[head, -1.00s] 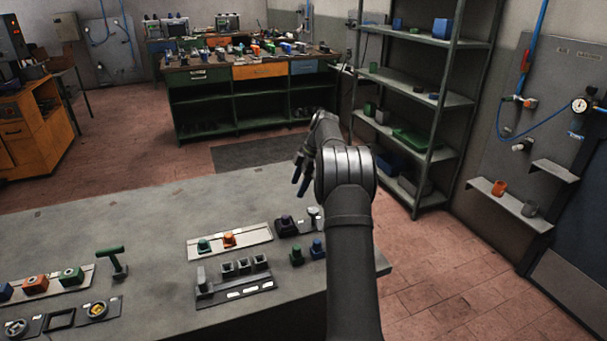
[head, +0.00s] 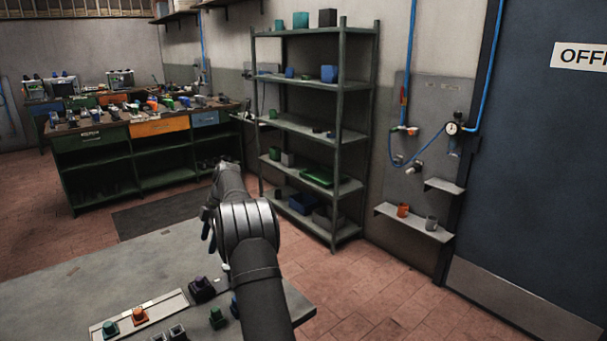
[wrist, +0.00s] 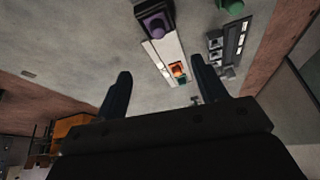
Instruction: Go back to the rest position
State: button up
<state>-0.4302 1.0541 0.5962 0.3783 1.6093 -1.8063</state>
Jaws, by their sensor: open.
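My gripper (wrist: 160,85) is open in the wrist view, its two dark fingers apart with nothing held between them. In the head view my gripper (head: 207,226) hangs at the end of my dark arm, above the far right part of the grey table (head: 75,270). The wrist view shows the table tilted, with a purple-topped part (wrist: 153,25), an orange part (wrist: 179,70) and a green part (wrist: 231,6) apart from the fingers. My arm hides some of the table's right end in the head view.
A pale strip (head: 160,308) on the table carries a green part (head: 110,327) and an orange part. A green metal shelf (head: 340,130) stands behind, right of my arm. A workbench (head: 140,150) is at the back left. Red floor (head: 370,295) is clear at right.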

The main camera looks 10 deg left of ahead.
aim_at(198, 279)
jog(key=x, duration=1.4)
jog(key=shift+a+f, duration=0.1)
jog(key=shift+f, duration=0.2)
jog(key=shift+r, duration=0.1)
jog(key=v, duration=1.7)
jog(key=x, duration=1.7)
jog(key=shift+f, duration=0.25)
notch_tip(198, 279, up, 6)
jog(key=shift+w+f, duration=0.1)
jog(key=shift+m, duration=0.5)
jog(key=m, duration=0.1)
jog(key=m+t, duration=0.1)
jog(key=m+y, duration=0.1)
jog(key=m, duration=0.1)
jog(key=shift+s+d+t, duration=0.4)
jog(key=m, duration=0.2)
jog(key=m+t, duration=0.1)
jog(key=d+m+t, duration=0.1)
jog(key=m, duration=0.1)
jog(key=shift+s+r+m, duration=0.2)
jog(key=shift+s+m, duration=0.1)
jog(key=shift+s, duration=0.1)
